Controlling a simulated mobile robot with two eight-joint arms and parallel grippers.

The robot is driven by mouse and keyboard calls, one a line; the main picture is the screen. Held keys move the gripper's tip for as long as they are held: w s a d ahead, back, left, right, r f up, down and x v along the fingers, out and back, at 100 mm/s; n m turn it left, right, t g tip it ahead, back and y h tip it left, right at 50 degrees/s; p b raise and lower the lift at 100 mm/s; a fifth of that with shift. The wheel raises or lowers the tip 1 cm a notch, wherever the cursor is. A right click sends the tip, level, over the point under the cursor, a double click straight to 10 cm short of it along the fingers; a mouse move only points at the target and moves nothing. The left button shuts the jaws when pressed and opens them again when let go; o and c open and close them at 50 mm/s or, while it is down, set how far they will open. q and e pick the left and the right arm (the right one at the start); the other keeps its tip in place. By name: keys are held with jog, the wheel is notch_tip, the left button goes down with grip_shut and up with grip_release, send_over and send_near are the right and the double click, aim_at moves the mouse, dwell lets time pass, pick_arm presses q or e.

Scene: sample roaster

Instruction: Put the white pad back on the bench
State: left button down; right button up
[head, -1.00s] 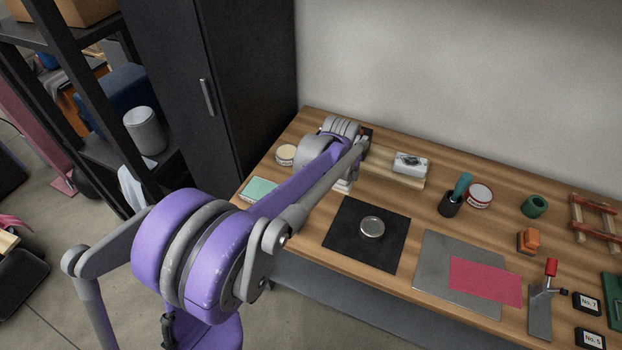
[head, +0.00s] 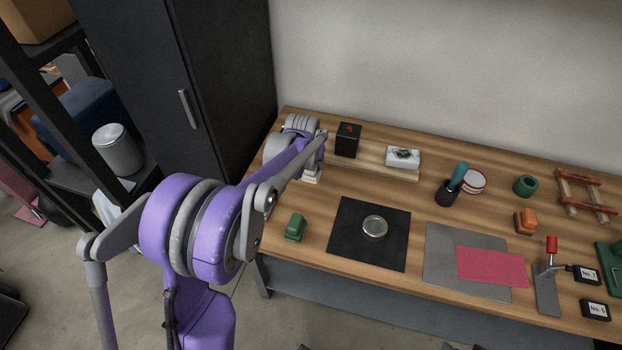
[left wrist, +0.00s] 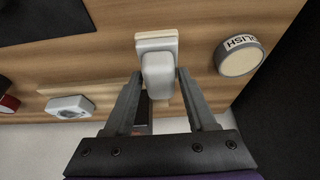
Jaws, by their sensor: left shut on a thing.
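The white pad (left wrist: 157,72) is a pale block with a rounded grip on a flat base. It sits between the two fingers of my left gripper (left wrist: 159,77), which is shut on its grip in the left wrist view. In the head view the pad (head: 312,173) shows as a small white piece below the hand, at the left part of the wooden bench (head: 350,178). I cannot tell whether its base touches the wood. My right gripper is not in view.
A polish tin (left wrist: 240,56) stands beside the pad in the wrist view. A black box (head: 348,140) and a white block (head: 403,157) stand behind. A green object (head: 295,227) and a black mat (head: 358,247) with a round tin (head: 375,226) lie nearer.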

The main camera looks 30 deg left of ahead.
aim_at(312, 176)
pick_arm(q)
jog(key=shift+f, duration=2.95)
jog(key=shift+f+b, duration=0.15)
jog(key=shift+b, duration=0.25)
jog(key=shift+c, duration=1.1)
grip_release()
